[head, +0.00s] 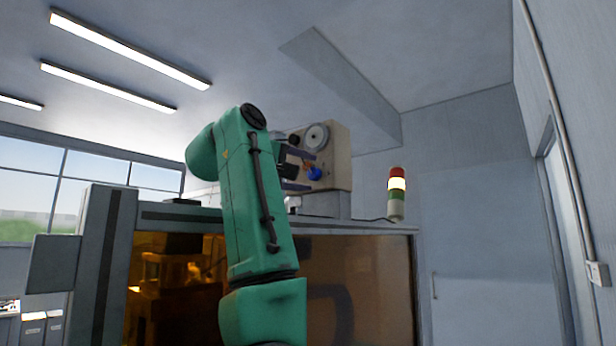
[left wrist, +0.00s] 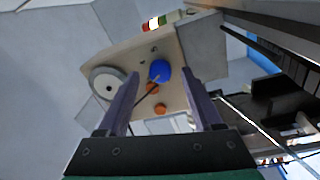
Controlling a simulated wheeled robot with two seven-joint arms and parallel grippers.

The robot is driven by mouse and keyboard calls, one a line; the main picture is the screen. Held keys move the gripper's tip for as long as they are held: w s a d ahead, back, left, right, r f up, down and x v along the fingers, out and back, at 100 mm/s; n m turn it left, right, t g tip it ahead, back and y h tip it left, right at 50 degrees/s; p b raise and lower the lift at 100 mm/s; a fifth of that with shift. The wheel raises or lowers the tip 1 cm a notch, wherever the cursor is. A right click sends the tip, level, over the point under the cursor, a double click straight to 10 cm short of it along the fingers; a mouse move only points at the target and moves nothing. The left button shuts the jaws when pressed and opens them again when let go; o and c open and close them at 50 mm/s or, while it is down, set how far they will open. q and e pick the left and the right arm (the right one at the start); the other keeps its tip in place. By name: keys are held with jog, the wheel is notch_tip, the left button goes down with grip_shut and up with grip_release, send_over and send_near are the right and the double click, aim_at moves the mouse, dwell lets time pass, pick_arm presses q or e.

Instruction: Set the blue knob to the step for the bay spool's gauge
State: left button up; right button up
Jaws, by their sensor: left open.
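The blue knob (head: 315,173) is on the front of a beige machine box (head: 338,150) on top of the cabinet. In the left wrist view the blue knob (left wrist: 159,70) appears between the fingertips of my left gripper (left wrist: 161,77). The fingers are apart, one on each side of it; I cannot tell whether they touch it. In the head view my left gripper (head: 302,172) is at the box's front, partly hidden by my arm. A grey round disc (left wrist: 107,83) is on the same panel; I cannot tell whether it is the bay spool. No gauge marking is readable.
Orange knobs (left wrist: 160,109) sit close to the blue knob. A red, white and green signal light (head: 397,190) stands right of the box on the cabinet (head: 375,228). The cabinet has an amber window (head: 355,270). Open air lies above the box.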

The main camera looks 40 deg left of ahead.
pick_arm(q)
jog(key=s+f+b, duration=0.1)
jog(key=s+b, duration=0.4)
jog(key=s, duration=0.8)
jog(key=shift+d, duration=0.4)
